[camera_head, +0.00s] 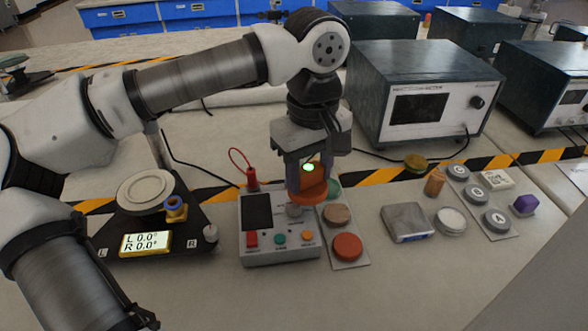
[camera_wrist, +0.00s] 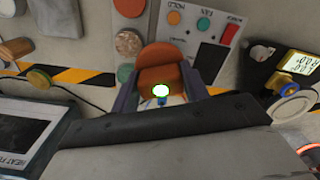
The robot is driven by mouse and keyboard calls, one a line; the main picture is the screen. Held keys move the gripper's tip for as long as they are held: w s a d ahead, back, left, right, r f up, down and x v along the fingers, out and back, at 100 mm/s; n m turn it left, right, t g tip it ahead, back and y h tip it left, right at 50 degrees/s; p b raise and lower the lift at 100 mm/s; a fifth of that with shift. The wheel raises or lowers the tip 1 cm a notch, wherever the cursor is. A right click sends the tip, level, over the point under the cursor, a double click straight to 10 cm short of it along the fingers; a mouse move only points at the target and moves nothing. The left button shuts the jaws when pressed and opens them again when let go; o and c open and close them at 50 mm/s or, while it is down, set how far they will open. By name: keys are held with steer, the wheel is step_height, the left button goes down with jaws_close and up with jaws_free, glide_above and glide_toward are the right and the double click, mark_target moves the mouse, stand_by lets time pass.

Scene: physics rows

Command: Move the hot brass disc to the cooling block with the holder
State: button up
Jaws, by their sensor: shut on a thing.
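My gripper (camera_head: 309,172) is shut on an orange-brown piece (camera_head: 313,190) with a rounded end, perhaps the holder. The piece also shows between the fingers in the wrist view (camera_wrist: 162,75). It is over the right part of a grey control box; I cannot tell whether it touches anything below. A flat olive-gold disc (camera_head: 415,163), perhaps the brass disc, lies near the large meter, apart from my gripper. It also shows at left in the wrist view (camera_wrist: 40,78). A grey metal block (camera_head: 407,221) with a blue lower edge, perhaps the cooling block, stands to the right.
The control box (camera_head: 281,255) has a dark screen and coloured buttons. A plate with an orange disc (camera_head: 347,246) and a wood-coloured disc (camera_head: 337,214) adjoins it.

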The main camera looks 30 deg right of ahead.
steer(key=shift+s+d, duration=0.35)
steer(key=shift+d, duration=0.15)
steer(key=s+d, duration=0.3)
steer(key=d, duration=0.2)
stand_by(0.4)
steer(key=shift+s, duration=0.15)
steer(key=s+d, duration=0.3)
steer(key=d, duration=0.2)
stand_by(0.5)
steer(key=shift+s+d, duration=0.1)
steer(key=shift+s+d+p, duration=0.15)
steer(key=shift+s+d, duration=0.4)
steer(key=shift+d, duration=0.3)
steer(key=shift+s+d+p, duration=0.2)
steer(key=shift+s+d, duration=0.3)
steer(key=shift+d, duration=0.3)
steer(key=shift+s+d+p, duration=0.15)
steer(key=shift+s+d, duration=0.4)
steer(key=shift+d, duration=0.3)
steer(key=shift+s+d, duration=0.1)
